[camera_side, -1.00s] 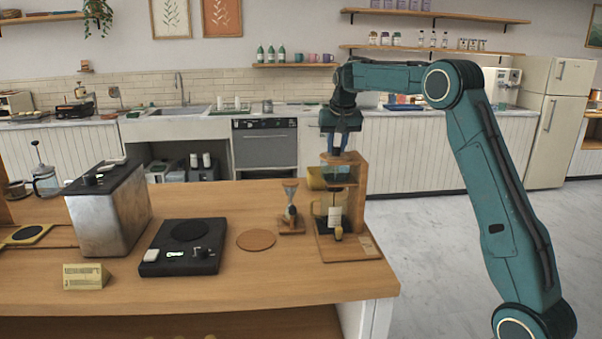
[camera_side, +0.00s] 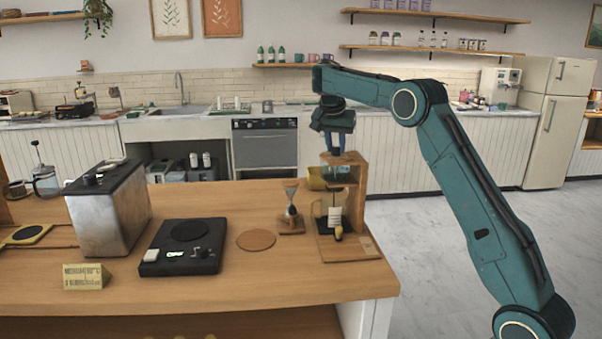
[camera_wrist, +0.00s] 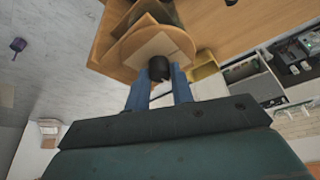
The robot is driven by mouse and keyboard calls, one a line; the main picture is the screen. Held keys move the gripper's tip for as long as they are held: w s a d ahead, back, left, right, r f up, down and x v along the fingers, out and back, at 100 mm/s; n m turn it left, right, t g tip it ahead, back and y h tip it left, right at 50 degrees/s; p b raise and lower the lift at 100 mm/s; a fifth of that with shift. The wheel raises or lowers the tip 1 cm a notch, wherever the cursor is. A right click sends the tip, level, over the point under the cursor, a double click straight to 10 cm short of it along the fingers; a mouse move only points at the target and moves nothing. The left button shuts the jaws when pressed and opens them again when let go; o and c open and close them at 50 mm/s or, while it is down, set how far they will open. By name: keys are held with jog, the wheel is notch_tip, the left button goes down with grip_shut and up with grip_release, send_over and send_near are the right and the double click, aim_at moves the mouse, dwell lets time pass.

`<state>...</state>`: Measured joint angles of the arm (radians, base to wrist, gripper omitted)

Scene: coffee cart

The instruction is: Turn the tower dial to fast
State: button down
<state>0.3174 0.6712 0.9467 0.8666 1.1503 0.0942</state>
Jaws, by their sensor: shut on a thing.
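The wooden coffee tower (camera_side: 360,185) stands at the right end of the counter, with a glass carafe (camera_side: 323,210) at its lower level and a glass vessel on its upper shelf. My gripper (camera_side: 335,152) points down at the tower's top. In the wrist view, the blue fingers of my gripper (camera_wrist: 160,82) are shut on a small black dial (camera_wrist: 159,66) beside the tower's wooden parts.
A small stand with a glass cone (camera_side: 291,212), a round cork mat (camera_side: 256,240), a black scale (camera_side: 182,249) and a metal box machine (camera_side: 108,212) are further left. Open space lies above the counter.

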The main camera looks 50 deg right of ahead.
jog(key=shift+r+m, duration=0.1)
jog(key=shift+m, duration=0.3)
dwell(0.4)
jog(key=c, duration=1.2)
grip_release()
jog(key=shift+a+r, duration=0.2)
jog(key=shift+r, duration=0.3)
jog(key=shift+s+a+r, duration=0.1)
jog(key=shift+s+a, duration=0.1)
jog(key=shift+a, duration=0.55)
jog(key=s+a, duration=0.2)
jog(key=a, duration=0.8)
jog(key=shift+s, duration=0.25)
jog(key=shift+a, duration=0.1)
jog(key=shift+c, duration=0.3)
